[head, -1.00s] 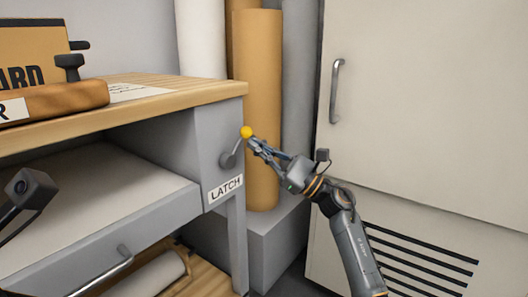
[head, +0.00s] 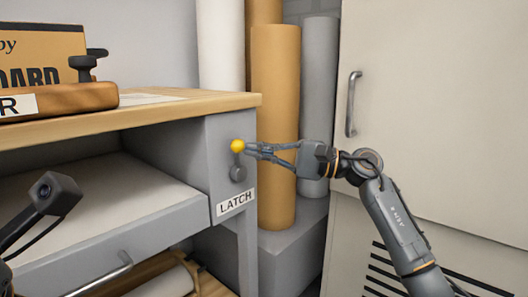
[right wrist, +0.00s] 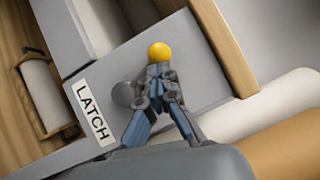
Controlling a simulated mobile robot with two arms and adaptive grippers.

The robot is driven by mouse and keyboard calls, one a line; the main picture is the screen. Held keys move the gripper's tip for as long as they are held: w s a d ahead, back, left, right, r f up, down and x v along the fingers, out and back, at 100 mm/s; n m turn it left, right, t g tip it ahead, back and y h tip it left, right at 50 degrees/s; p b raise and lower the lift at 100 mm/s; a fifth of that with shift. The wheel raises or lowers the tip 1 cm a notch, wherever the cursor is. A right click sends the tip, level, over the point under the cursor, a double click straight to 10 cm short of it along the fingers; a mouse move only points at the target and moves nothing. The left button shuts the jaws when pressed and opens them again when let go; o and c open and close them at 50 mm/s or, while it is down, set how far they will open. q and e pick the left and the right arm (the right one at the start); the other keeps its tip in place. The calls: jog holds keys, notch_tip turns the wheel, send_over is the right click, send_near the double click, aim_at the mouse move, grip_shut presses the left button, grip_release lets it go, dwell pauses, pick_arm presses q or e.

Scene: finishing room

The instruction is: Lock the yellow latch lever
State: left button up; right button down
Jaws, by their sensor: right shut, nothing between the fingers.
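The latch lever is a short grey arm with a yellow ball knob (head: 237,146) on the grey side panel of the bench. Its round grey pivot (head: 238,173) sits directly below the knob, so the lever stands about upright. The knob also shows in the right wrist view (right wrist: 160,51). A white LATCH label (head: 235,202) is below the pivot. My right gripper (head: 250,150) is shut and empty, its fingertips at the right side of the knob, seemingly touching it. In the right wrist view its fingertips (right wrist: 158,72) meet just below the knob. My left gripper is out of view.
The wooden bench top (head: 190,105) overhangs just above the lever. A grey drawer (head: 120,235) with a bar handle is at the left. Tall rolls (head: 275,125) stand behind my right gripper. A pale cabinet (head: 430,110) fills the right side.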

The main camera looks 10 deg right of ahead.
jog(key=shift+s+a+n+g+h+p, duration=0.35)
jog(key=shift+a+n+h, duration=0.2)
jog(key=shift+n, duration=0.4)
jog(key=shift+s+a+n+g+h+p, duration=0.25)
jog(key=shift+s+a+n+h+p, duration=0.25)
jog(key=shift+n, duration=0.45)
jog(key=shift+w, duration=0.1)
jog(key=shift+d, duration=0.1)
jog(key=v, duration=1.2)
jog(key=shift+r, duration=0.1)
